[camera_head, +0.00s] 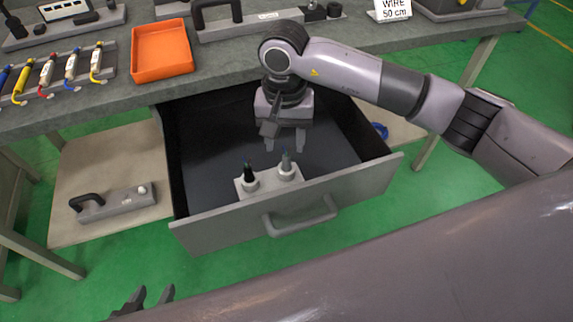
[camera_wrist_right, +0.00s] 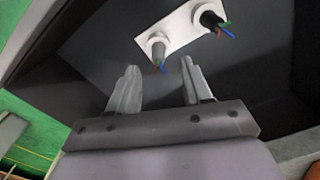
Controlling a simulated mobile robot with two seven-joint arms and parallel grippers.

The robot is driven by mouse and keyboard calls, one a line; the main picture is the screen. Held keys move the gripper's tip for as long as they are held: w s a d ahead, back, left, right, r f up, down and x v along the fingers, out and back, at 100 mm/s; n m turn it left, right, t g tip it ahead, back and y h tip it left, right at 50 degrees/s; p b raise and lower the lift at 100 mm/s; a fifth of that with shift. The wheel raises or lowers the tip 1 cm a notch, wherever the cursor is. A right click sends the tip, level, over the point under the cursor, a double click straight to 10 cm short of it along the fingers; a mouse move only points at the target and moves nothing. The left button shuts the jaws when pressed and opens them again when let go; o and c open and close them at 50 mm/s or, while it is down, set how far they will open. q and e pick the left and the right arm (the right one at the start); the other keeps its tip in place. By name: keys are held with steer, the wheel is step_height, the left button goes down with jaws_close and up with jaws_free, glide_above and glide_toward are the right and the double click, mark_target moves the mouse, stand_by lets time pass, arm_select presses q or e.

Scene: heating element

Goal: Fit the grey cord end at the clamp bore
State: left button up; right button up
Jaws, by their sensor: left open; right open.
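The grey cord end (camera_head: 286,162) stands upright in a white holder (camera_head: 268,186) inside the open drawer, with thin coloured wires at its tip. A black cord end (camera_head: 249,175) stands to its left in the same holder. In the right wrist view, the grey cord end (camera_wrist_right: 157,48) lies just beyond the open fingers of my right gripper (camera_wrist_right: 158,85), apart from them. In the head view, my right gripper (camera_head: 284,146) hangs over the drawer, empty. My left gripper (camera_head: 153,294) is open and empty low at the front left. I cannot make out the clamp bore.
The drawer (camera_head: 230,222) has raised walls around the holder. On the bench are an orange tray (camera_head: 162,50), several coloured connectors (camera_head: 72,68), a black-handled fixture (camera_head: 250,22) and a wire sign (camera_head: 392,8). Another handled fixture (camera_head: 115,203) lies on the lower shelf.

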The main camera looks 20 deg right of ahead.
mark_target(286, 155)
steer(key=f, duration=0.6)
steer(key=shift+w+d+f, duration=0.15)
steer(key=shift+d+f, duration=0.1)
jaws_close()
